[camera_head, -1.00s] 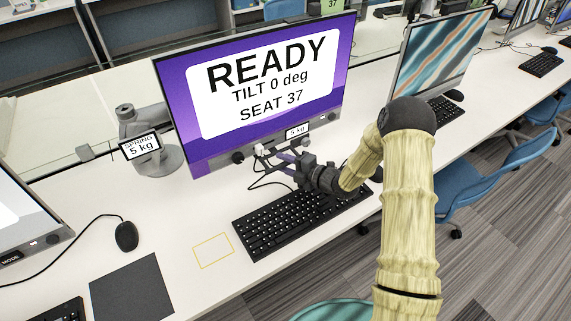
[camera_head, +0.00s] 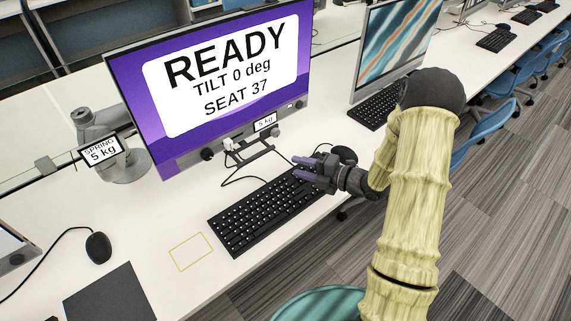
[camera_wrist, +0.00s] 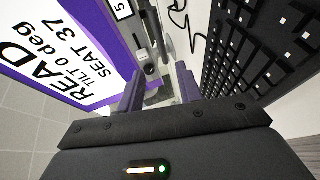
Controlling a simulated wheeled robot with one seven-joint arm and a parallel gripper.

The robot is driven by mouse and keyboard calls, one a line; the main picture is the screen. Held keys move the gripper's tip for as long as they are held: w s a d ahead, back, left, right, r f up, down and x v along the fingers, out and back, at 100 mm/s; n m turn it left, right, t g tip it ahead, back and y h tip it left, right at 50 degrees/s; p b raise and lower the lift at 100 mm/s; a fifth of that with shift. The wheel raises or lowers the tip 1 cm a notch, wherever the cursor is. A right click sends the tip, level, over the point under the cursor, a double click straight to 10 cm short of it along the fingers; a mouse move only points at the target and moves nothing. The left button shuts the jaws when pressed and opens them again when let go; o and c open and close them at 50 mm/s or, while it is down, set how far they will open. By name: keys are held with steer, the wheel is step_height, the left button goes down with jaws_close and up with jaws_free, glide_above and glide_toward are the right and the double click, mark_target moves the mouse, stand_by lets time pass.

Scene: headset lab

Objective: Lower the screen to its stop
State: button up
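The screen (camera_head: 215,85) stands upright over the desk on a grey stand (camera_head: 120,160). It reads "READY, TILT 0 deg, SEAT 37". My gripper (camera_head: 298,168) is right of the handle, above the keyboard's far right end. Its two purple fingers are apart, with nothing held between them, and there is a gap to the handle. In the wrist view, the screen (camera_wrist: 65,45) is on the left and the fingers (camera_wrist: 160,90) point towards the fittings under it.
A black keyboard (camera_head: 265,212) lies in front of the screen, with a mouse (camera_head: 344,155) beyond it. A label reading "SPRING 5 kg" (camera_head: 103,152) is at the stand. A yellow outline (camera_head: 191,252) marks bare desk. Another screen (camera_head: 395,45) stands to the right.

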steer(key=shift+v, duration=1)
